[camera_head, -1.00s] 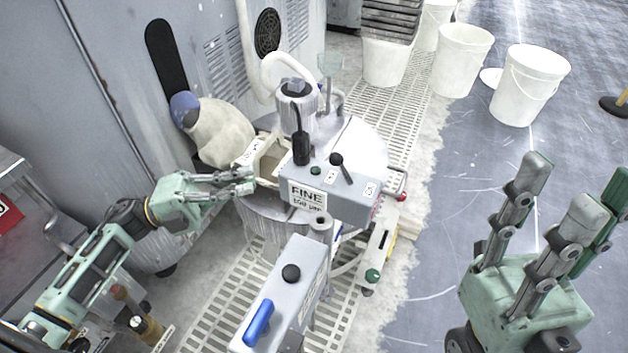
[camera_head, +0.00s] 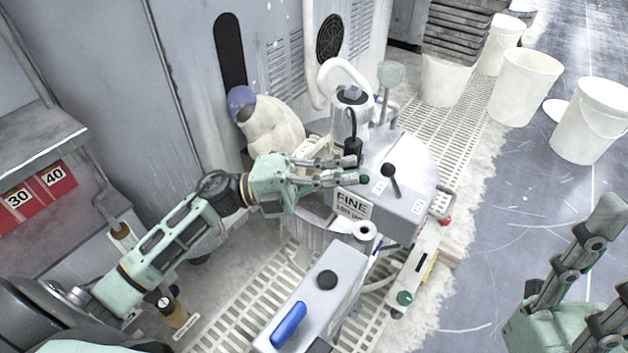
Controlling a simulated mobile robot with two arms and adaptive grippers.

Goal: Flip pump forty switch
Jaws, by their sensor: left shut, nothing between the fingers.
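A grey control box (camera_head: 400,213) labelled FINE stands in the middle. A black-knobbed toggle lever (camera_head: 391,175) tilts on its top, and a black upright handle (camera_head: 352,149) is beside it. Small labels on the box are too small to read. Red panels marked 30 (camera_head: 18,199) and 40 (camera_head: 54,178) are at the far left; no switch on them is clear. My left gripper (camera_head: 356,170) is shut and empty, its fingertips at the box's left edge, left of the lever; contact cannot be told. My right gripper (camera_head: 603,265) is open and empty at the lower right, partly cut off.
A second grey box (camera_head: 318,290) with a black knob and blue handle stands in front. White buckets (camera_head: 525,85) stand at the upper right. A pale sack (camera_head: 272,130) leans by the grey cabinet (camera_head: 110,90). Open floor (camera_head: 520,190) lies right.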

